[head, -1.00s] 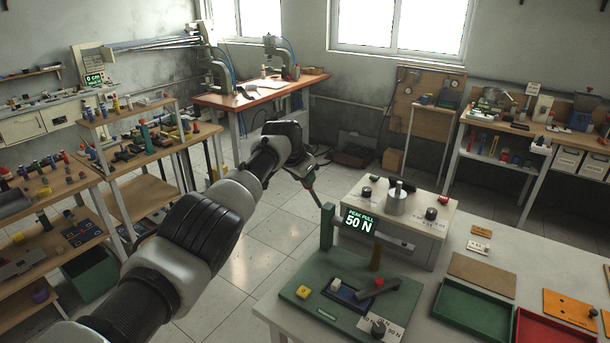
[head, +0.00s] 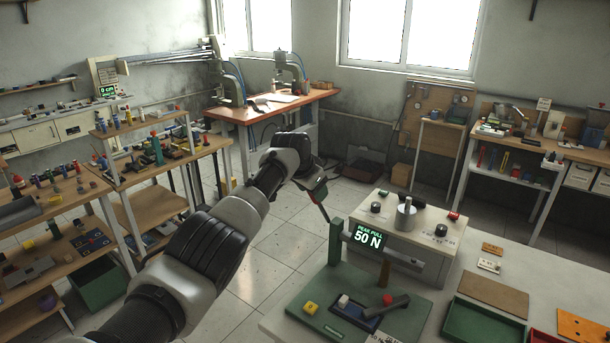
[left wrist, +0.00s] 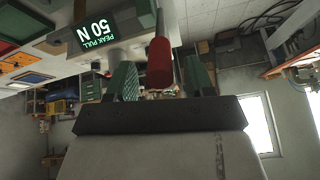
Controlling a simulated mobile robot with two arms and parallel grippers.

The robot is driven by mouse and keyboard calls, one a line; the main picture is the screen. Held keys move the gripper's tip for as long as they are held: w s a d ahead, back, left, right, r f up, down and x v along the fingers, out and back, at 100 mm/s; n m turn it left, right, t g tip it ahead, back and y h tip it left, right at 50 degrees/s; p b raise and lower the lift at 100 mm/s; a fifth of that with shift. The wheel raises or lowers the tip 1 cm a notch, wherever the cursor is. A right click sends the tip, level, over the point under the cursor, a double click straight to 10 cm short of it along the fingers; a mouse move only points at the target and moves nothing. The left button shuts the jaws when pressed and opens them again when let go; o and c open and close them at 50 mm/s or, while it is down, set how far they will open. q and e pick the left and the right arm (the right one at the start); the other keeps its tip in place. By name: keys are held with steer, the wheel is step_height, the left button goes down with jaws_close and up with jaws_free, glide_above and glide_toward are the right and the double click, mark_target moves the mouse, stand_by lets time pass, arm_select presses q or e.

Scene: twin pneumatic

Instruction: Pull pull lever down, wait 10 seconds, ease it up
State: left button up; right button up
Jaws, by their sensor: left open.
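The pull lever's red grip (left wrist: 160,62) shows in the left wrist view between the two green fingers of my left gripper (left wrist: 161,82). The fingers are apart, and I cannot tell whether either touches the grip. In the head view, the lever's thin rod (head: 323,211) slopes up left from the green post (head: 335,242) towards my left gripper (head: 316,187), whose fingertips are hard to make out there. A display beside the post reads "PEAK PULL 50 N" (head: 368,239); it also shows upside down in the left wrist view (left wrist: 97,29). My right gripper is not in view.
The post stands on a green base (head: 300,325) on a pale bench. A grey box with knobs (head: 400,232) stands behind it. A green tray (head: 485,325) lies right. Shelves with small parts stand left; tiled floor (head: 280,250) is open between.

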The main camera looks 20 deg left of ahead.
arm_select(q)
steer(key=b+v, duration=0.3)
steer(key=v, duration=0.6)
steer(key=shift+s+r, duration=0.25)
steer(key=shift+r, duration=0.1)
